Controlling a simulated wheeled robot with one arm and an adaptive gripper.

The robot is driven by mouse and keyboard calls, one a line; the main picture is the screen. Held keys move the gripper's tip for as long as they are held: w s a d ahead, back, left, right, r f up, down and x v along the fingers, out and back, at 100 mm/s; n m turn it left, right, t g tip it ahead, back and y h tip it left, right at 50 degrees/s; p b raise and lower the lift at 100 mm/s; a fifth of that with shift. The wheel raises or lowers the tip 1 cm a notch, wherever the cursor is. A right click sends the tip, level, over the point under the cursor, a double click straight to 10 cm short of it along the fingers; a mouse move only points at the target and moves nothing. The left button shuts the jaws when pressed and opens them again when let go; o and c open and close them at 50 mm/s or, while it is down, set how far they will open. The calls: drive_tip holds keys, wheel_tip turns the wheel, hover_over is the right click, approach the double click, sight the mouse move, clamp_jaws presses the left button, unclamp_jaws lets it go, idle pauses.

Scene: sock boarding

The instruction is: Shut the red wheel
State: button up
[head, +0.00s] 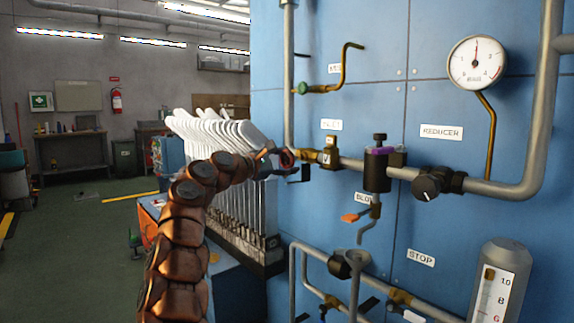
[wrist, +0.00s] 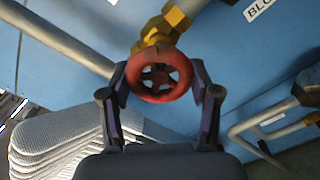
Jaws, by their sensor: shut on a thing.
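The red wheel (wrist: 160,75) is a small round handwheel with spokes, seen nearly face-on in the wrist view. It sits on a brass valve (wrist: 167,24). My gripper (wrist: 161,83) has one finger on each side of the wheel's rim and is shut on it. In the head view the red wheel (head: 286,158) is a small red patch at the end of my arm, partly hidden by my gripper (head: 277,160). The brass valve (head: 328,153) is on the pipe just to its right, under a label.
A blue panel (head: 430,90) carries pipes, a pressure gauge (head: 476,63), a black knob (head: 432,182) and an orange-handled valve (head: 352,217). A rack of white sock boards (head: 215,135) stands close behind my arm. Green floor (head: 80,240) is open at the left.

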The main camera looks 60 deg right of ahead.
drive_tip(key=m, duration=0.5)
drive_tip(key=shift+d+r+b, duration=0.1)
drive_tip(key=shift+b, duration=0.25)
drive_tip(key=shift+s+r+m, duration=0.1)
drive_tip(key=shift+m, duration=1.6)
drive_tip(key=o, duration=1.2)
drive_tip(key=shift+c, duration=0.2)
drive_tip(key=shift+w+a, duration=0.25)
drive_tip(key=shift+a, duration=0.05)
drive_tip(key=v, duration=1.1)
drive_tip(key=shift+a, duration=0.25)
drive_tip(key=shift+w+r, duration=0.1)
drive_tip(key=shift+r, duration=0.05)
